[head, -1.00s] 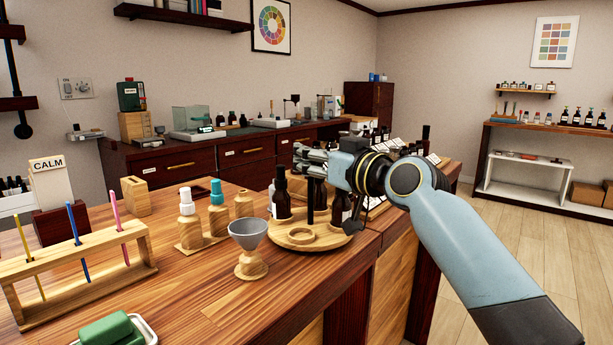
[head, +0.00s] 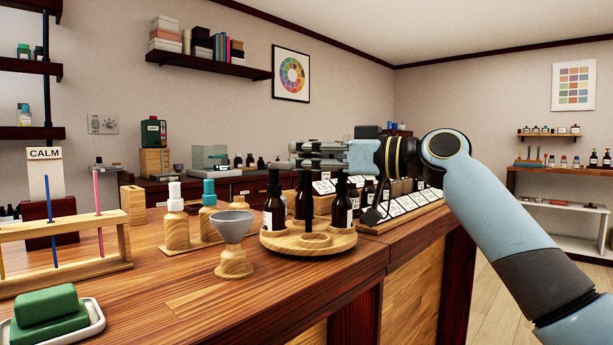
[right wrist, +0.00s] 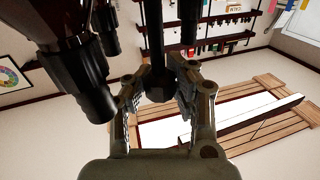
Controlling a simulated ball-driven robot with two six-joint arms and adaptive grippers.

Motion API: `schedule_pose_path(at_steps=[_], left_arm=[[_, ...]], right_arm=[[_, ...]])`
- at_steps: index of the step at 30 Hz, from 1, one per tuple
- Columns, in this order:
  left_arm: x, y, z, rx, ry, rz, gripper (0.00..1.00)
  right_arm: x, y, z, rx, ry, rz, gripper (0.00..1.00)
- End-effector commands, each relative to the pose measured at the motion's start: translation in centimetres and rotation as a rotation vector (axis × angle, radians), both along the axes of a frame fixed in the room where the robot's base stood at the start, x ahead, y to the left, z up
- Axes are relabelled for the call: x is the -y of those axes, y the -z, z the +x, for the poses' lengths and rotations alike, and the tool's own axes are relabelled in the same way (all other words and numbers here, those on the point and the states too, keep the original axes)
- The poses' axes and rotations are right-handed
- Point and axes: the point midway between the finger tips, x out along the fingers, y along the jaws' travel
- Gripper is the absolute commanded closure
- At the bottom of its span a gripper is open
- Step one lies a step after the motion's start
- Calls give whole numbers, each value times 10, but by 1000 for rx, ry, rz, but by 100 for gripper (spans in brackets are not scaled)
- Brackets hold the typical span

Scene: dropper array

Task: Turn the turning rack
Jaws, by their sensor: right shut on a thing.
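The turning rack (head: 330,247) is a round wooden stand on the near counter, with an empty ring at its front. Dark bottles stand in it, one at the left (head: 273,210), one at the right (head: 342,208) and a dark upright shape between them. My right gripper (head: 296,156) reaches in level from the right over the rack. In the right wrist view, its fingers are shut on a black faceted knob (right wrist: 175,84) on a dark post. Bottle tops (right wrist: 91,92) hang close beside the fingers there. My left gripper is out of view.
A grey funnel on a wooden stand (head: 233,226) stands just left of the rack. Pump bottles (head: 176,217) stand behind it. Rows of small cards (head: 408,205) and bottles lie right of the rack.

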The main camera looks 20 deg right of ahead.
Motion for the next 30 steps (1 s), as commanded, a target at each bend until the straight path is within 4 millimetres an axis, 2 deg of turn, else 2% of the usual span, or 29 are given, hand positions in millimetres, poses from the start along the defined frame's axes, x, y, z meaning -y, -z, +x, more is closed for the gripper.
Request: schedule_pose_path(at_steps=[1,11,16,30], left_arm=[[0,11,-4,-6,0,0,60],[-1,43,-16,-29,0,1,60],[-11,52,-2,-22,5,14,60],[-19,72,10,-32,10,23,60]], right_arm=[[1,12,1,-15,-22,-5,100],[1,11,1,-14,-187,-3,100],[1,9,1,-13,-270,-4,100],[1,7,1,-12,-498,-1,100]])
